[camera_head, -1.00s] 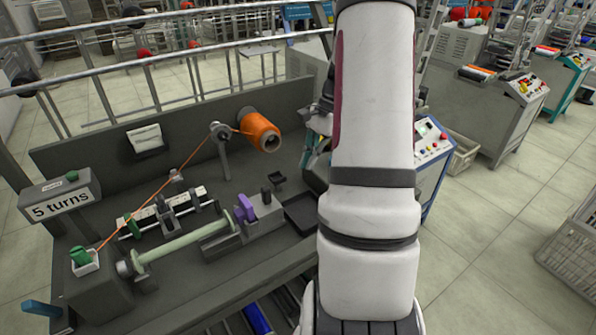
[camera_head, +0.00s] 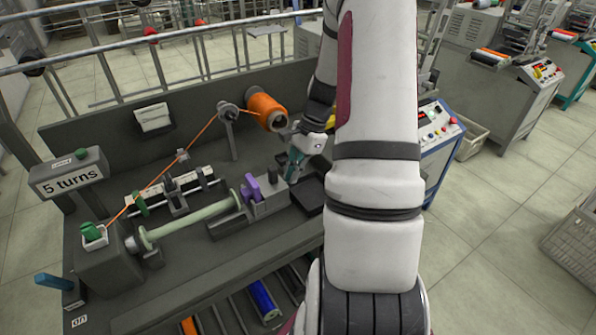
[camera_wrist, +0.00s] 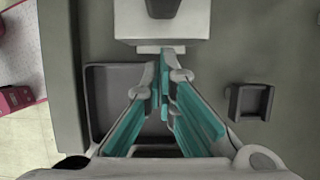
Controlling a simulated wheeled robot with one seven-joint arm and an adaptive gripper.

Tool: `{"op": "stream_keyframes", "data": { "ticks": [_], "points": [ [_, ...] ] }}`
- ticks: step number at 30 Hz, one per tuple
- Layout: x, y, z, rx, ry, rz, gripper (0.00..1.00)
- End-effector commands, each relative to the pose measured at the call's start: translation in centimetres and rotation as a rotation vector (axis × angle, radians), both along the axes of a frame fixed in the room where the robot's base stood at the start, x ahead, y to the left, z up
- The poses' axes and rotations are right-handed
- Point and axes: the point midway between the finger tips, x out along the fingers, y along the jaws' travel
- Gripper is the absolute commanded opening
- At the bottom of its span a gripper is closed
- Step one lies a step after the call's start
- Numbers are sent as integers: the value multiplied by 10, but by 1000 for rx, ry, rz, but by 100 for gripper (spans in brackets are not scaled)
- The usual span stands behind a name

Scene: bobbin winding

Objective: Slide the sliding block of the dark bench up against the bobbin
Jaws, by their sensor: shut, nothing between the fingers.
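The sliding block (camera_head: 268,200) is grey with a purple part (camera_head: 252,189) and a dark knob, on the dark bench (camera_head: 215,255). The bobbin (camera_head: 190,222), a pale green tube with flanged ends, lies left of it. Its right flange is close to the purple part; I cannot tell whether they touch. My gripper (camera_head: 291,172) is low at the block's right end, its teal fingers shut and empty. In the wrist view the fingertips (camera_wrist: 165,58) are right at the end of the block (camera_wrist: 160,28); contact is unclear. The bobbin is out of that view.
A dark shallow tray (camera_head: 311,196) lies right of the block, under my fingers in the wrist view (camera_wrist: 98,75). A small dark holder (camera_wrist: 250,101) is at the right there. An orange thread spool (camera_head: 266,110) stands behind. A "5 turns" sign (camera_head: 70,178) is at left.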

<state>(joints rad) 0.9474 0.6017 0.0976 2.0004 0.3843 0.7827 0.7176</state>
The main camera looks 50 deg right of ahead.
Motion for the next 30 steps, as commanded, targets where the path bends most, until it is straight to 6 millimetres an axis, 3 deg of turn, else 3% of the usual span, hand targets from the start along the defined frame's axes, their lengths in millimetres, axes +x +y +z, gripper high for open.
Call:
{"op": "stream_keyframes", "data": {
  "ticks": [8,16,30],
  "points": [
    [2,5,0,1,0,2,0],
    [13,40,1,2,1,5,0],
    [13,41,0,10,2,7,0]
  ]
}}
